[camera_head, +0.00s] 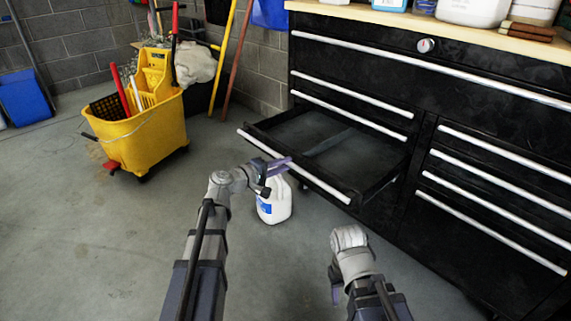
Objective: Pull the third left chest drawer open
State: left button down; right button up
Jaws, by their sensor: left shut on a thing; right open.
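The black tool chest (465,150) stands at the right with silver handle strips. In its left column, below two closed drawers, one drawer (330,150) is pulled well out and looks empty, with a thin divider inside. Its silver handle strip (315,178) runs along the front edge. My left gripper (278,166) is shut on this handle strip near its left part. My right gripper (335,288) is open and empty, low in front of the chest and apart from it; its fingers are partly hidden by its wrist.
A white jug (275,206) with a blue label stands on the floor just below the open drawer and my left gripper. A yellow mop bucket (140,125) stands at the left. Containers line the wooden chest top (440,27). The floor at the lower left is clear.

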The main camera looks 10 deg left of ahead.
pick_arm(q)
jog(key=c, duration=0.8)
grip_release()
jog(key=p+v, duration=0.1)
jog(key=v, duration=0.6)
jog(key=shift+s+a+p, duration=0.25)
jog(key=shift+s+p, duration=0.05)
